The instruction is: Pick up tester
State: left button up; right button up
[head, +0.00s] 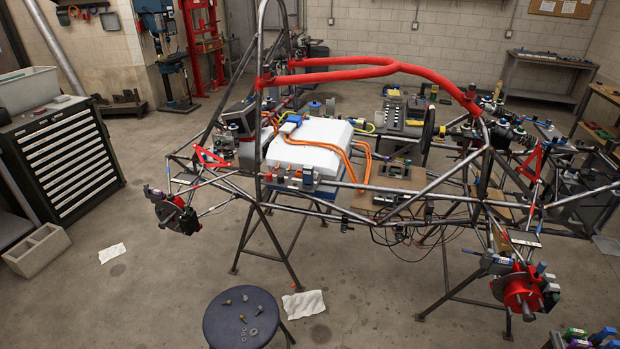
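I cannot make out which object is the tester. Several small coloured items (582,337), green, purple and blue, stand at the bottom right corner, partly cut off by the frame; they are too small to name. Neither of my grippers is in the head view.
A tube chassis with a red bar (345,74) and a white box (308,146) stands on trestles mid-room. A dark round stool (225,328) with small hardware is in front. A drawer cabinet (68,160) stands left. Floor at lower left is mostly clear, with paper (112,253).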

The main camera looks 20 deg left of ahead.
aim_at(307, 170)
jog(key=i+u, duration=0.15)
jog(key=i, duration=0.3)
jog(key=i+l+u, duration=0.15)
jog(key=i, duration=0.35)
jog(key=i+l+u, duration=0.1)
jog(key=i, duration=0.35)
